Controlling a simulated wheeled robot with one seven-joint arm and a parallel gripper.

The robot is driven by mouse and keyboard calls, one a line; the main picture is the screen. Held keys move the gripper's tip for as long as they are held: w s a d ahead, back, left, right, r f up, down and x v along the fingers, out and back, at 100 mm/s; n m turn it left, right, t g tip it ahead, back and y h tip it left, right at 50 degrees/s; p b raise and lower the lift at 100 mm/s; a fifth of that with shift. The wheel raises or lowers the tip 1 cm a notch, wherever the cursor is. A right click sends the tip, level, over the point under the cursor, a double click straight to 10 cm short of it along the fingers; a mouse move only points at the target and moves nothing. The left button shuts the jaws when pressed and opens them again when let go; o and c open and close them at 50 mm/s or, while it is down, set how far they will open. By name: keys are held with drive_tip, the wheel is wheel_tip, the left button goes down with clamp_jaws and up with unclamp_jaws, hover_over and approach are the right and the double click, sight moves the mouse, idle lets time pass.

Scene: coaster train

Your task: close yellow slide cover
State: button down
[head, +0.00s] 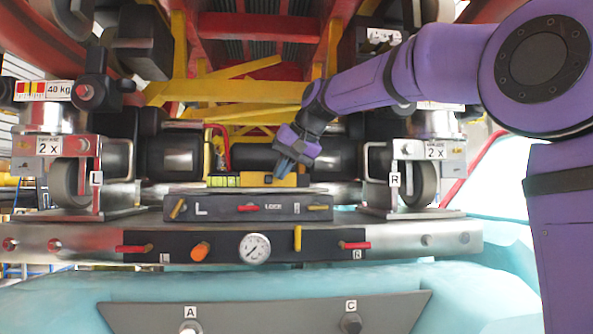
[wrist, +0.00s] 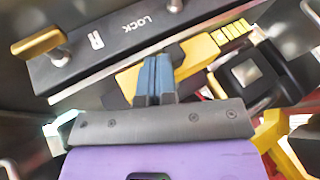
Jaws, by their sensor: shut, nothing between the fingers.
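The yellow slide cover (head: 286,181) is a flat yellow strip behind the dark LOCK panel (head: 248,208), near the middle of the head view. In the wrist view the yellow slide cover (wrist: 201,54) shows on both sides of my fingers, which hide its middle. My gripper (head: 283,171) is shut and empty, pointing down at the cover. In the wrist view its blue-grey fingertips (wrist: 157,62) are together in front of the yellow strip. I cannot tell whether they touch it. Whether the cover is open or shut is unclear.
A yellow-green slotted block (head: 224,180) sits just left of the cover. The LOCK panel carries brass and red levers close in front. A black block with a silver square (wrist: 245,72) lies beside my fingers. Metal wheel brackets (head: 402,175) stand on both sides.

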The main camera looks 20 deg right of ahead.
drive_tip(key=a, duration=0.3)
drive_tip(key=w+a, duration=0.1)
drive_tip(key=a, duration=0.2)
drive_tip(key=w+a, duration=0.1)
drive_tip(key=a, duration=0.2)
drive_tip(key=shift+w, duration=0.15)
